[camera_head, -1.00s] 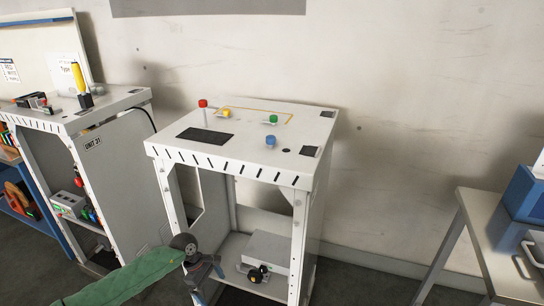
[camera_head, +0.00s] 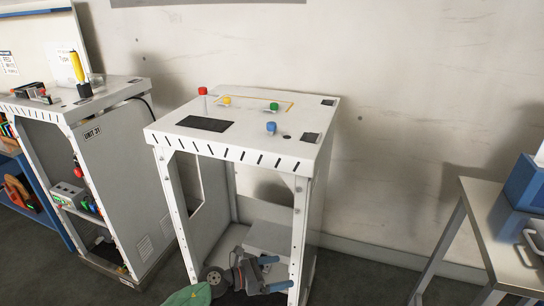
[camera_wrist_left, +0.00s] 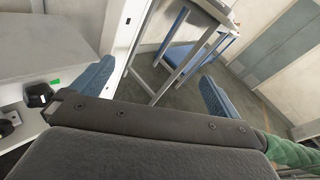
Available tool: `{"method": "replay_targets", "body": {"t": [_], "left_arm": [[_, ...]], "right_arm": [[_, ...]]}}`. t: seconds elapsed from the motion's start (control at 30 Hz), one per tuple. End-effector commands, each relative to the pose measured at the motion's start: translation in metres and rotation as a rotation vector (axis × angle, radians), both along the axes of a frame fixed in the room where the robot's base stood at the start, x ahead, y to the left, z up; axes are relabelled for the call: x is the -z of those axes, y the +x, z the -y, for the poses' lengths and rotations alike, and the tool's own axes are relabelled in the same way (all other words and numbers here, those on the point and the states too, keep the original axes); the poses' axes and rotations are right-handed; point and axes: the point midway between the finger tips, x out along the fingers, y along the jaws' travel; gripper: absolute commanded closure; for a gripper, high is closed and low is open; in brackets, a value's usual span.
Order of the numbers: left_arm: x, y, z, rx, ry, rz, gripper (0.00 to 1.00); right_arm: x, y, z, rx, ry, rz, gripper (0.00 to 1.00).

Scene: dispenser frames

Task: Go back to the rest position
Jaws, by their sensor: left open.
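My left gripper (camera_head: 275,273) is in front of the lower part of the white dispenser frame (camera_head: 160,137), its two blue fingers apart and pointing right. Nothing shows between the fingers, so it is open and empty. In the left wrist view the blue fingers stand wide apart around the gap of the left gripper (camera_wrist_left: 157,85). The left arm's green sleeve (camera_head: 188,297) comes in at the bottom. My right gripper is not in view. The gripper hides part of the frame's lower shelf.
Red (camera_head: 203,91), yellow (camera_head: 227,100), green (camera_head: 274,107) and blue (camera_head: 271,128) knobs stand on the frame's top. A grey box (camera_head: 268,238) sits on its lower shelf. Another unit (camera_head: 110,160) stands left, a metal table (camera_head: 480,205) right. Floor between frame and table is clear.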

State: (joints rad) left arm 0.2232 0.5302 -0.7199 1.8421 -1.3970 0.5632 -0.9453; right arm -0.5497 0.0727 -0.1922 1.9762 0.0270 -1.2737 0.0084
Motion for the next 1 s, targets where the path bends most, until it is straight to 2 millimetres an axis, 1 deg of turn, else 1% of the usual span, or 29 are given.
{"method": "replay_targets", "body": {"t": [0.03, 0.1, 0.2, 0.3, 0.37, 0.43, 0.57, 0.67, 0.73, 0.8, 0.87, 0.9, 0.97, 1.0], "left_arm": [[-0.010, -0.003, 0.007, -0.073, -0.109, -0.064, 0.00], [-0.027, -0.002, 0.008, -0.182, -0.256, -0.159, 0.00], [-0.044, 0.000, -0.001, -0.336, -0.462, -0.311, 0.00], [-0.052, 0.002, -0.019, -0.491, -0.659, -0.472, 0.00], [-0.051, 0.001, -0.032, -0.585, -0.774, -0.576, 0.00], [-0.046, -0.001, -0.049, -0.694, -0.902, -0.699, 0.00], [-0.024, -0.014, -0.084, -0.900, -1.129, -0.937, 0.00], [0.001, -0.033, -0.108, -1.062, -1.288, -1.124, 0.00], [0.022, -0.051, -0.123, -1.180, -1.392, -1.257, 0.00], [0.042, -0.073, -0.136, -1.300, -1.488, -1.387, 0.00], [0.061, -0.096, -0.145, -1.407, -1.560, -1.500, 0.00], [0.072, -0.112, -0.149, -1.479, -1.606, -1.575, 0.00], [0.089, -0.139, -0.155, -1.593, -1.665, -1.686, 0.00], [0.098, -0.158, -0.157, -1.669, -1.701, -1.758, 0.00]], "right_arm": [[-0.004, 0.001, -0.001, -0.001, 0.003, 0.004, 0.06], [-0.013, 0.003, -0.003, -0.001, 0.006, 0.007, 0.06], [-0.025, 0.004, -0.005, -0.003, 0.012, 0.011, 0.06], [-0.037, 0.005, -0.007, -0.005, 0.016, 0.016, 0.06], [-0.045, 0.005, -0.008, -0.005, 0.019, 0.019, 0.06], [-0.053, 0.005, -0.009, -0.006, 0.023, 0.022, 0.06], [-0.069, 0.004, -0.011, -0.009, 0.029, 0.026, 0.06], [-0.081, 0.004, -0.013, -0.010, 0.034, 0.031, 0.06], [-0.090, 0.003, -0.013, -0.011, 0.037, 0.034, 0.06], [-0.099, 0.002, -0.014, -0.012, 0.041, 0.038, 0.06], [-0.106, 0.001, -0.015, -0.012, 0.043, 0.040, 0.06], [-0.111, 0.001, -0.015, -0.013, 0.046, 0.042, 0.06], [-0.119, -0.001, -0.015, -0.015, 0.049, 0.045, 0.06], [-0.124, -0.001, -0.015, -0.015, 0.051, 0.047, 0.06]]}}
